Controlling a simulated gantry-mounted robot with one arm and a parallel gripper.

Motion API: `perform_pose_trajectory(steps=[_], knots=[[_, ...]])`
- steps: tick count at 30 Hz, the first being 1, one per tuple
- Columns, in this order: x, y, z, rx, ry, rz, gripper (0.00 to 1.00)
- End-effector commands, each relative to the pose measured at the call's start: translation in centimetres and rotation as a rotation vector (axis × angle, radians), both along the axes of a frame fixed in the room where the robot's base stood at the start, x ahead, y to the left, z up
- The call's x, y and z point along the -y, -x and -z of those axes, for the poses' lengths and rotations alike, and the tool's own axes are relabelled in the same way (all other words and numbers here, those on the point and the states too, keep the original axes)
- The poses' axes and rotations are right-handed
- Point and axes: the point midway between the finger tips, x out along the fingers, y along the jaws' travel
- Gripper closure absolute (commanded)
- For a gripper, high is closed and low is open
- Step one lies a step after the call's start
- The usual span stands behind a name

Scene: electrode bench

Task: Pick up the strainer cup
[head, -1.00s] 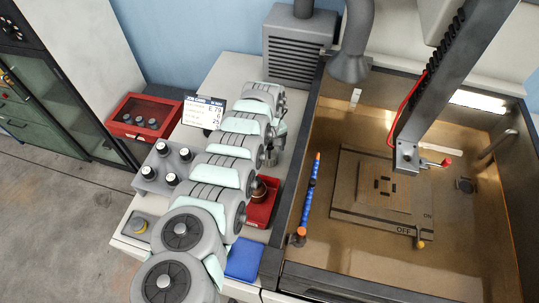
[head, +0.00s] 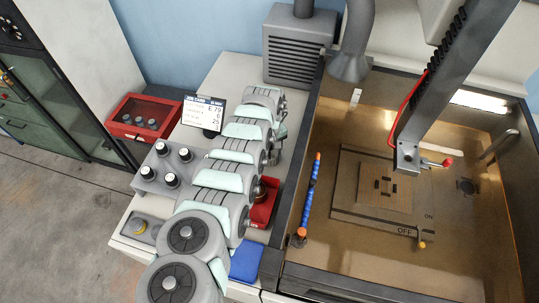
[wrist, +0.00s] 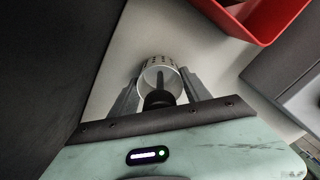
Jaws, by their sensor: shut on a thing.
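The strainer cup (wrist: 158,66) is a pale metal cup with rows of small holes in its wall. In the wrist view it sits between the two grey fingers of my gripper (wrist: 160,85). My gripper is shut on it, with a finger on either side. A dark rounded piece with a stem shows in front of the cup's opening. In the head view my own arm covers the narrow bench strip, and I cannot make out the cup there.
A red open bin (wrist: 265,22) is near the cup at upper right in the wrist view; a red tray (head: 263,212) lies beside my arm. The tank wall (head: 301,140) borders the bench on the right.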

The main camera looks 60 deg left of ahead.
Motion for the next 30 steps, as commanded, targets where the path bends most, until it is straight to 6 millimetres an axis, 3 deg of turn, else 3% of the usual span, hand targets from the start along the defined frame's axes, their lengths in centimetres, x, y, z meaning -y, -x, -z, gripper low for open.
perform_pose_trajectory(steps=[7, 17, 30], knots=[[0.0, 0.0, 0.0, 0.000, 0.000, 0.000, 0.93], [-0.1, 0.0, -0.4, 0.001, 0.000, 0.000, 0.93], [-0.2, 0.0, -6.9, -0.001, -0.005, 0.001, 0.93]])
